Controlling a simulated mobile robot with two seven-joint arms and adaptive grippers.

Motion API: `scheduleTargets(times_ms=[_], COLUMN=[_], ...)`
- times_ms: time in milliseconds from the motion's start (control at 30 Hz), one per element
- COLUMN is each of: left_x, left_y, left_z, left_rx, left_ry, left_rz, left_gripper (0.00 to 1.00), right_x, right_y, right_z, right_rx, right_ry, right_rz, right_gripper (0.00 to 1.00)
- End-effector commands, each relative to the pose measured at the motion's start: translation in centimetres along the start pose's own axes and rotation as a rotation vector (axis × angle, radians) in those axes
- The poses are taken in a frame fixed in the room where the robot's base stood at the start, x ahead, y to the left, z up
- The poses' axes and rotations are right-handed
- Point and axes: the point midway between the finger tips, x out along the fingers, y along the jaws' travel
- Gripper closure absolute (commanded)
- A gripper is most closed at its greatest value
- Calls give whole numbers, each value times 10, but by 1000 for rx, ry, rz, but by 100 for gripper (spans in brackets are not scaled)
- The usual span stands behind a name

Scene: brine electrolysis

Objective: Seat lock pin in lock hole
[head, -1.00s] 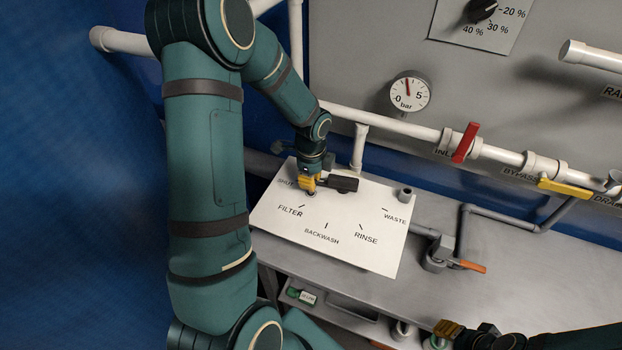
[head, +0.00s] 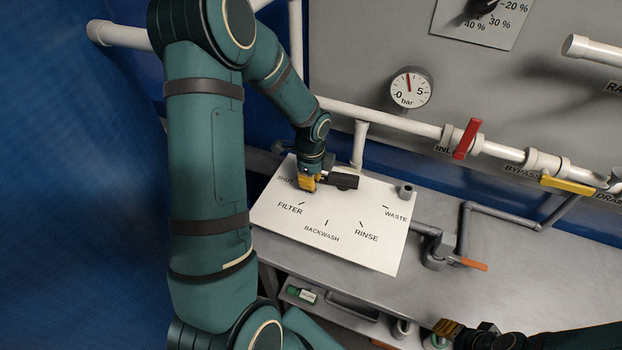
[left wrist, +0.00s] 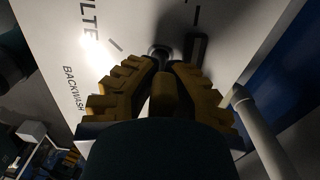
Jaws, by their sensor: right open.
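My left gripper (head: 306,184) points down at the white valve panel (head: 352,247), between the SHUT and FILTER marks. In the left wrist view its yellow fingers (left wrist: 161,64) converge and close on a small dark piece, which appears to be the lock pin (left wrist: 161,57). Most of the pin is hidden by the fingers. A dark round ring (left wrist: 159,49), likely the lock hole's rim, lies right at the fingertips; I cannot tell how deep the pin sits. The black valve handle (head: 344,181) is just right of the gripper. My right gripper (head: 448,329) is open, low at the right.
A short grey post (head: 405,192) stands at the panel's right corner. Grey pipework with an orange-handled valve (head: 472,264) lies right of the panel. White pipes with a red handle (head: 466,139) and a yellow handle (head: 567,186) run behind. The bench is clear at right.

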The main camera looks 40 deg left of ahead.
Motion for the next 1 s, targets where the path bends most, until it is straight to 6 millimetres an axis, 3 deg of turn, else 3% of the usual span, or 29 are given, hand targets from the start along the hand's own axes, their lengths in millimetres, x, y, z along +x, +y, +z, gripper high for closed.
scheduleTargets(times_ms=[1000], left_x=[9], left_y=[0], left_z=[0], left_rx=[0], left_ry=[0], left_rz=[0], left_gripper=[100], right_x=[5], right_y=[2], right_z=[1], right_rx=[0], right_ry=[0], right_rz=[0], right_gripper=[53])
